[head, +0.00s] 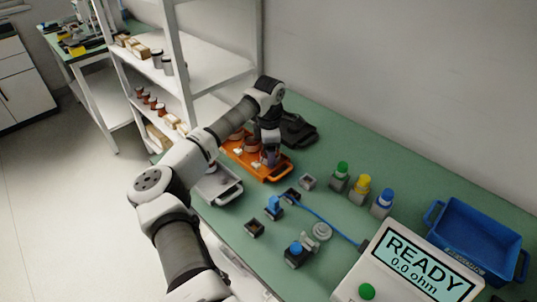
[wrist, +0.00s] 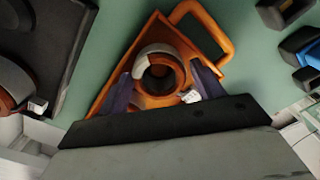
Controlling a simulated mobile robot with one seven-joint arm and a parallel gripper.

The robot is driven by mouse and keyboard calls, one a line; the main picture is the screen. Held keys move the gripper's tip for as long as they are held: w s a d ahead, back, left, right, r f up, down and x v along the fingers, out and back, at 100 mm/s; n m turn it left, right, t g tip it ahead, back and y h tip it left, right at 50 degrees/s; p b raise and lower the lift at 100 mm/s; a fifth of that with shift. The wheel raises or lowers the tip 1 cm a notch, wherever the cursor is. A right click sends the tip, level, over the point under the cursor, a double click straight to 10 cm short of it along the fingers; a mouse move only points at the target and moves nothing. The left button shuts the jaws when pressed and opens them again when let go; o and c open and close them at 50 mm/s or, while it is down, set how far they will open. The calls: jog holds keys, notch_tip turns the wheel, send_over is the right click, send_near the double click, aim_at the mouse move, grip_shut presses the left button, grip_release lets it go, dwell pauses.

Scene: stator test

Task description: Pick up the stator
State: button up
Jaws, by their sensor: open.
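Copper-coloured stators stand in an orange tray (head: 283,174) on the green bench in the head view, partly hidden by my arm. In the wrist view one stator (wrist: 142,63), a ring with a pale collar and a white tag, sits in the orange tray (wrist: 229,47) near its looped handle. My gripper (wrist: 163,88) is open, with one dark purple finger on each side of this stator. I cannot tell whether the fingers touch it. In the head view my gripper (head: 270,158) points down over the tray's right end.
A black tray (head: 303,131) lies behind the orange one, and a grey tray (head: 222,196) in front. Small fixtures, coloured buttons (head: 341,169), a READY meter (head: 410,265) and a blue bin (head: 480,235) stand to the right. White shelves rise at the left.

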jog(key=shift+c, duration=0.4)
jog(key=c, duration=0.9)
jog(key=shift+r, duration=0.1)
